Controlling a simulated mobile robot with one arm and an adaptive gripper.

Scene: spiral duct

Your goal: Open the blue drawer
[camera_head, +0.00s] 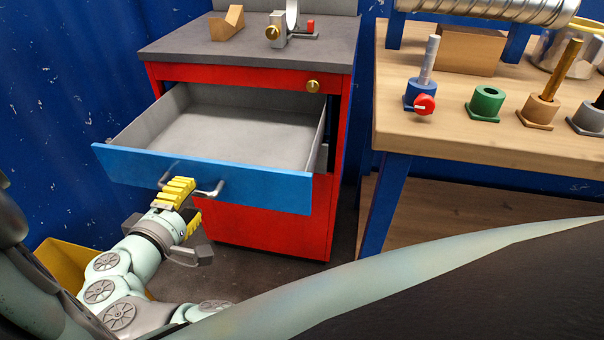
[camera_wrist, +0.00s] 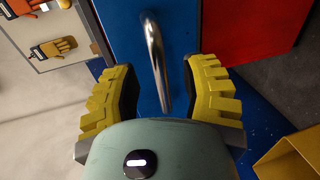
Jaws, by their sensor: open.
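The blue drawer (camera_head: 205,178) is pulled well out of the red cabinet (camera_head: 225,220), and its grey inside looks empty. Its metal bar handle (camera_head: 212,190) is on the front face. My gripper (camera_head: 184,203) is at the handle, in front of the drawer. In the wrist view the handle (camera_wrist: 155,62) lies between the two yellow fingers of my gripper (camera_wrist: 160,92). The fingers are apart, with gaps on both sides of the handle. The blue drawer front (camera_wrist: 190,30) fills the space behind it.
A wooden workbench (camera_head: 480,140) with several coloured holders stands to the right. A wooden block (camera_head: 228,24) and a metal fixture (camera_head: 290,35) are on the cabinet top. A yellow bin (camera_head: 65,262) is on the floor at the lower left, beside my arm.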

